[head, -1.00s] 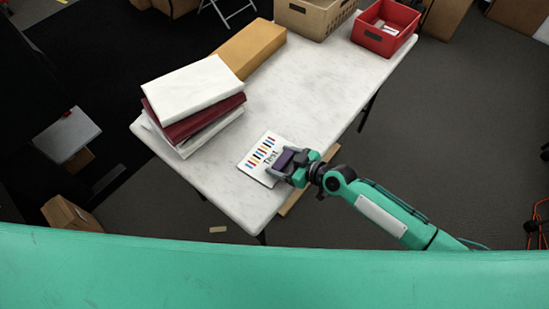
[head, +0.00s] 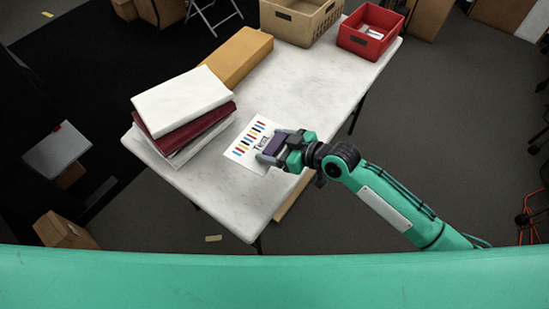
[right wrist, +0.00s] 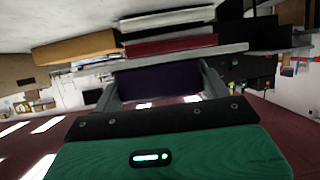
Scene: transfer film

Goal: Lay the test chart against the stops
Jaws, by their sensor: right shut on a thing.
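The test chart (head: 242,150) is a white sheet or panel with coloured bars and the word Test, at the front part of the table in the head view. Whether the chart touches the tabletop I cannot tell. The fingers and block hide part of the chart. I cannot make out any stops. My left gripper is not in view.
The white marbled table (head: 300,85) holds a stack of white and maroon books (head: 185,100) left of the chart. A tan box (head: 238,58), a brown crate (head: 298,22) and a red bin (head: 368,30) stand farther back. The middle of the table is clear.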

